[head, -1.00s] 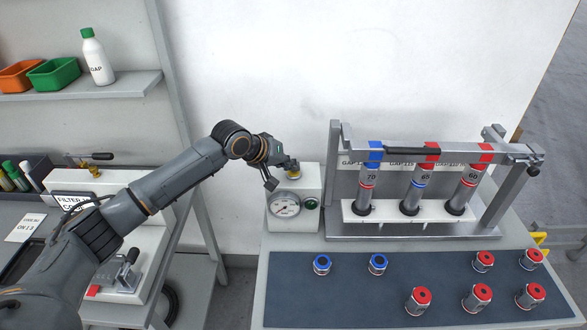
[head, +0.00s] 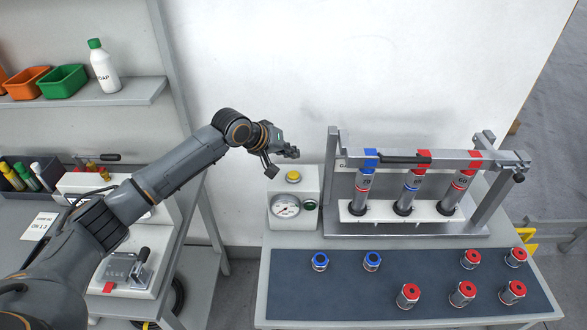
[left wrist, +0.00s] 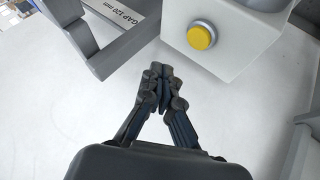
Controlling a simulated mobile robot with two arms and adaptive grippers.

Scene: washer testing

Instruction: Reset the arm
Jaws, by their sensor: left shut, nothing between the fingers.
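My left gripper (head: 291,153) is shut and empty. In the head view it hangs in the air above the white gauge box (head: 293,190), in front of the white wall. The box has a yellow button (head: 293,176) on top, a round dial (head: 285,205) and a dark green light or button (head: 310,204) on its front. In the left wrist view the closed fingers (left wrist: 161,85) point toward the gap between the box and the rack, apart from the yellow button (left wrist: 201,37). My right gripper is not in view.
A metal rack (head: 430,227) holds three tilted cylinders with blue and red clamps, right of the box. Several red-topped and blue-topped cylinders stand on the dark mat (head: 350,300). A shelf (head: 110,93) with bins and a bottle is at the left.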

